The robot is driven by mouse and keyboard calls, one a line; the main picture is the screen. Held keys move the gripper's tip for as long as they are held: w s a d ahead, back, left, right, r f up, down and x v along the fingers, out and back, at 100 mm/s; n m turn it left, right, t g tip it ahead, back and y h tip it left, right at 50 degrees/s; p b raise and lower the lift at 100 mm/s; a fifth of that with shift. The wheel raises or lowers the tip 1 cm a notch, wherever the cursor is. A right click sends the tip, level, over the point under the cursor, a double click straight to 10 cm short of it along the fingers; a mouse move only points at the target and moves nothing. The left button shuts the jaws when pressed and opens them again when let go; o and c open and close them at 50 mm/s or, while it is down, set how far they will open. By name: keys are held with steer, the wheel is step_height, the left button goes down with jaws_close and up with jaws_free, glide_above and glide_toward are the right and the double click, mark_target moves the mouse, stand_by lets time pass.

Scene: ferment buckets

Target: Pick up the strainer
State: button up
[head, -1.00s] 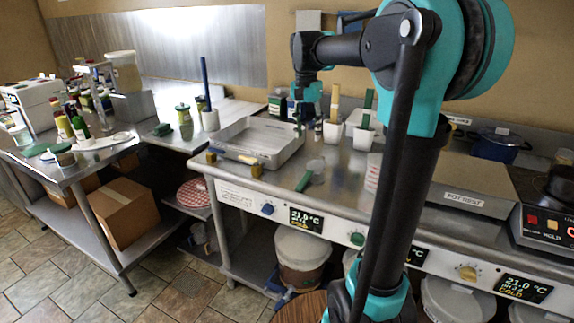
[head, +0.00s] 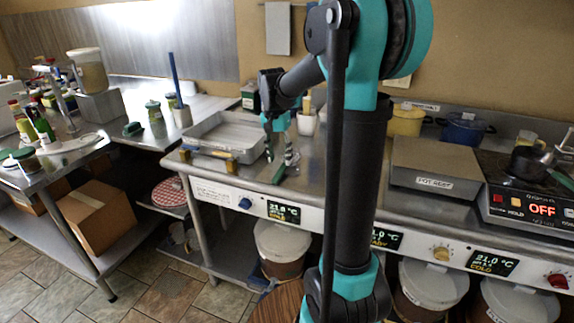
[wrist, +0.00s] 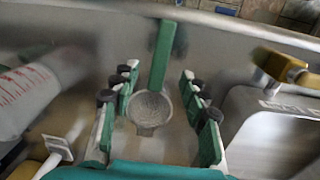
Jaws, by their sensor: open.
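The strainer has a green handle and a round grey mesh bowl. In the wrist view the strainer (wrist: 150,107) lies on the steel counter, with its handle pointing away toward the counter's front edge. My gripper (wrist: 158,88) is open, with one finger on each side of the strainer and apart from it. In the head view my gripper (head: 280,155) points down over the counter. The strainer's green handle (head: 278,174) shows just below the fingertips; its bowl is partly hidden by the fingers.
A shallow steel tray (head: 190,143) sits left of my gripper, with brass-coloured objects (head: 232,165) at its front. A grey box (head: 435,165) and a hot plate (head: 525,203) stand right.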

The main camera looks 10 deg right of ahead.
mark_target(281, 170)
steer(key=f, duration=0.4)
steer(key=shift+s+d+f, duration=0.1)
steer(key=shift+d+f, duration=0.1)
steer(key=shift+f, duration=0.2)
steer(key=shift+c, duration=0.4)
jaws_close()
